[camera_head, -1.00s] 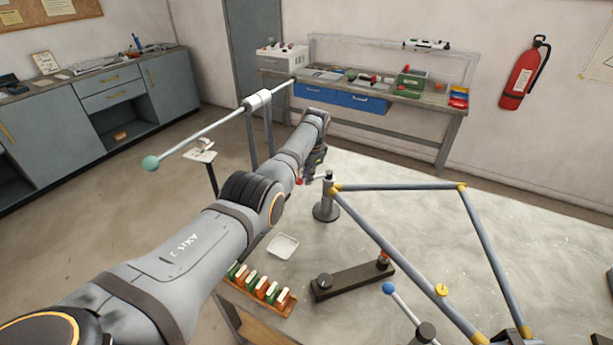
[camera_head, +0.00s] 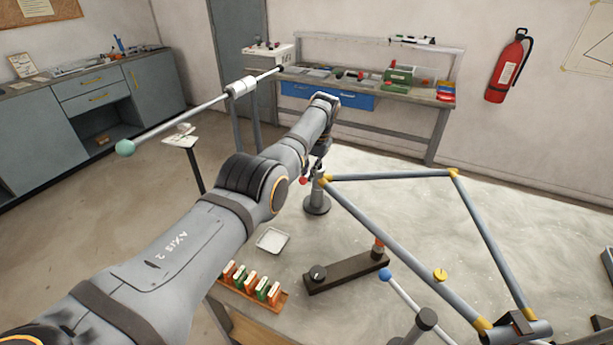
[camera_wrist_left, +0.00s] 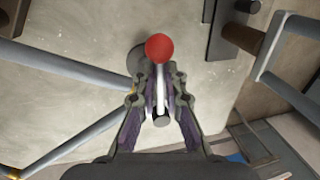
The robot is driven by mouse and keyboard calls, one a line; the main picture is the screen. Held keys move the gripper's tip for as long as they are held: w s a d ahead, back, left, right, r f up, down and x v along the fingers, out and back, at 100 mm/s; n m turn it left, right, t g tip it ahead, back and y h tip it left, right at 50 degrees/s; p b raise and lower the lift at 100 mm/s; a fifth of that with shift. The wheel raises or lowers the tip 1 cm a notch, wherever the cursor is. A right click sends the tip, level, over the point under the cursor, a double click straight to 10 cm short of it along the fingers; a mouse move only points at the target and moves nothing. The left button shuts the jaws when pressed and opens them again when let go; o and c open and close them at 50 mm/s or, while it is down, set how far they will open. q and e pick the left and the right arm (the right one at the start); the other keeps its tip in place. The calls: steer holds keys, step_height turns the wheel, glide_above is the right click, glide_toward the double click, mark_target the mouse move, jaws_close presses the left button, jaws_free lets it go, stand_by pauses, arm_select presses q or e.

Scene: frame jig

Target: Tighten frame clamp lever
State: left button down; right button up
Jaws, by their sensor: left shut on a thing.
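The clamp lever has a red ball knob (camera_head: 304,181) and sits at the top of a dark round-based clamp post (camera_head: 317,204) at the frame's left corner. My left gripper (camera_wrist_left: 162,80) is shut on the lever; the pale rod runs between its fingers and the red knob (camera_wrist_left: 159,47) sticks out past the tips. In the head view my left wrist partly hides the lever. The bicycle-like frame (camera_head: 390,178) has grey-blue tubes and yellow joints. My right gripper is not in view.
A second lever with a blue knob (camera_head: 385,274) is at the front near another dark post (camera_head: 426,318). A dark block (camera_head: 345,272), a white tray (camera_head: 272,240) and a rack of coloured pieces (camera_head: 252,287) lie left of the frame. The tabletop behind the frame is clear.

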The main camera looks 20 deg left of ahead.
arm_select(q)
steer(key=shift+r, duration=0.1)
stand_by(0.3)
steer(key=c, duration=1.4)
jaws_free()
steer(key=shift+d, duration=0.15)
steer(key=shift+r, duration=0.35)
step_height(320, 180, up, 7)
steer(key=d, duration=0.1)
steer(key=shift+d+f, duration=0.2)
steer(key=shift+s, duration=0.1)
